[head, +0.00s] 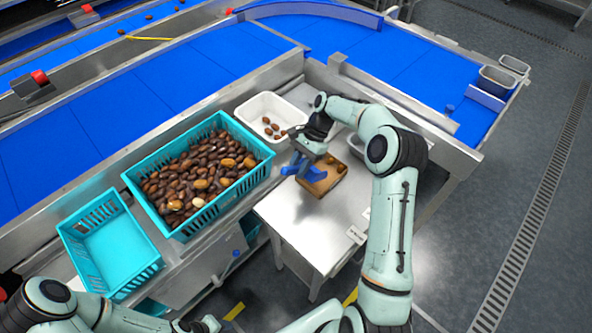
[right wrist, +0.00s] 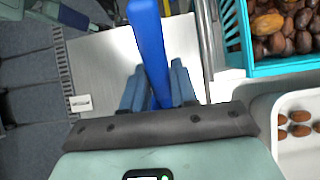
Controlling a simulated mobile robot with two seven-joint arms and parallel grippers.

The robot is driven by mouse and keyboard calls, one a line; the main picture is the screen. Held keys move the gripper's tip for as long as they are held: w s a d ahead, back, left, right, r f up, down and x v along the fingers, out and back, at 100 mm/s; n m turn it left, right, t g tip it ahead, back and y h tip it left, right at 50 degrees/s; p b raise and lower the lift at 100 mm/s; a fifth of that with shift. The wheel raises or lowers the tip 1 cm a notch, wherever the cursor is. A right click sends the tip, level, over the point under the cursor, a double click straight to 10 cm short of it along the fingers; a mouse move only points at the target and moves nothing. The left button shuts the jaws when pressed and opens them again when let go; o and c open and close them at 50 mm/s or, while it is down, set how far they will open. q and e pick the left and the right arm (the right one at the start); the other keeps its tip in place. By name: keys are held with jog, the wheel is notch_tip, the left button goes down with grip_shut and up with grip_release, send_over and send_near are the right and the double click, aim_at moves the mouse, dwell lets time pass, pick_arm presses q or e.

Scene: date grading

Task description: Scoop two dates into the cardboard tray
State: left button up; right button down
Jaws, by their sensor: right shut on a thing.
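My right gripper (head: 303,160) is shut on the handle of a blue scoop (right wrist: 149,42), which stands between its blue fingers in the right wrist view. In the head view the scoop is at the left edge of the brown cardboard tray (head: 322,187), partly over it; I cannot tell whether they touch. A few dark dates (head: 340,168) show at the tray's right side; the gripper and scoop hide part of it. A white bin (head: 246,113) just behind and left holds several loose dates (head: 271,128). My left gripper is out of view; only its arm shows at the bottom left.
A teal crate (head: 167,228) full of dates stands left of the steel table (head: 315,234). An empty teal crate (head: 110,245) is further left. A metal container (head: 357,147) sits partly behind my right arm. The table front is mostly clear. Blue conveyor belts (head: 75,135) run behind.

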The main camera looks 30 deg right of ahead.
jog(key=shift+w+d+r+g+y, duration=0.1)
jog(key=shift+d+r+g+y, duration=0.3)
jog(key=shift+d+y, duration=0.45)
jog(key=shift+w+d+r+y, duration=0.35)
jog(key=shift+d+r+y, duration=0.4)
jog(key=shift+d+y, duration=0.1)
jog(key=shift+d+r, duration=0.25)
jog(key=shift+r, duration=0.05)
jog(key=shift+r, duration=0.1)
